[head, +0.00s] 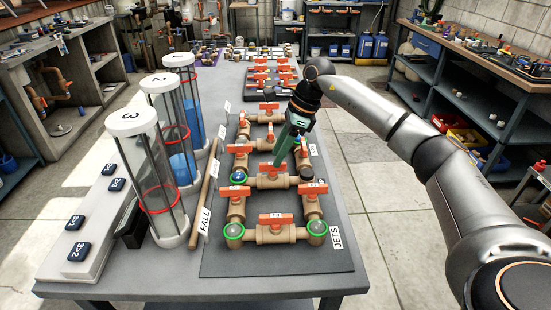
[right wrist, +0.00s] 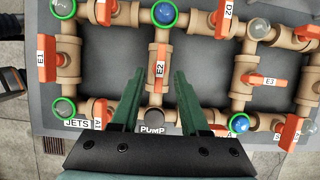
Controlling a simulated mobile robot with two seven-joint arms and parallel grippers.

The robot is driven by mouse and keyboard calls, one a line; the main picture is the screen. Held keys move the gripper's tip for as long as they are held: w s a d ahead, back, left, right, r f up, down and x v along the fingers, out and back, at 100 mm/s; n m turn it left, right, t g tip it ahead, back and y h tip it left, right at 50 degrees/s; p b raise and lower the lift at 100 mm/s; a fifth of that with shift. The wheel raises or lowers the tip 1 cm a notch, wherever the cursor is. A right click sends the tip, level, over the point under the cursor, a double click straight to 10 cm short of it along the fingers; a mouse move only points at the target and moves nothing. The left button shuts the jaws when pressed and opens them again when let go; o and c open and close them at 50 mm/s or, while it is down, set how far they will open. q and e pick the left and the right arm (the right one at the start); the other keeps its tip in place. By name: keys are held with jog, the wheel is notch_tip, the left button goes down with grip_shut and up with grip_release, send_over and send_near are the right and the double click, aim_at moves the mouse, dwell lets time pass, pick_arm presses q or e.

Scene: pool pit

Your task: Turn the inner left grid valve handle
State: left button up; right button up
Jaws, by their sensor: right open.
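The valve grid is a set of tan pipes with orange handles. The E2 handle (right wrist: 160,62) runs along its pipe in the right wrist view; in the head view it is the orange handle (head: 270,165) in the grid's middle. My right gripper (head: 283,160) has green fingers and comes down from above. In the right wrist view its open fingers (right wrist: 154,78) stand on either side of the E2 handle, with gaps visible; contact cannot be told. Which handle counts as inner left is not marked. My left gripper is not in view.
The E1 handle (right wrist: 47,60) and E3 handle (right wrist: 265,81) lie to either side of E2. Shelves line the room. The floor right of the table is clear.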

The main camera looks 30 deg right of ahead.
jog(key=v, duration=0.9)
jog(key=shift+r, duration=0.4)
jog(key=shift+s+d, duration=0.1)
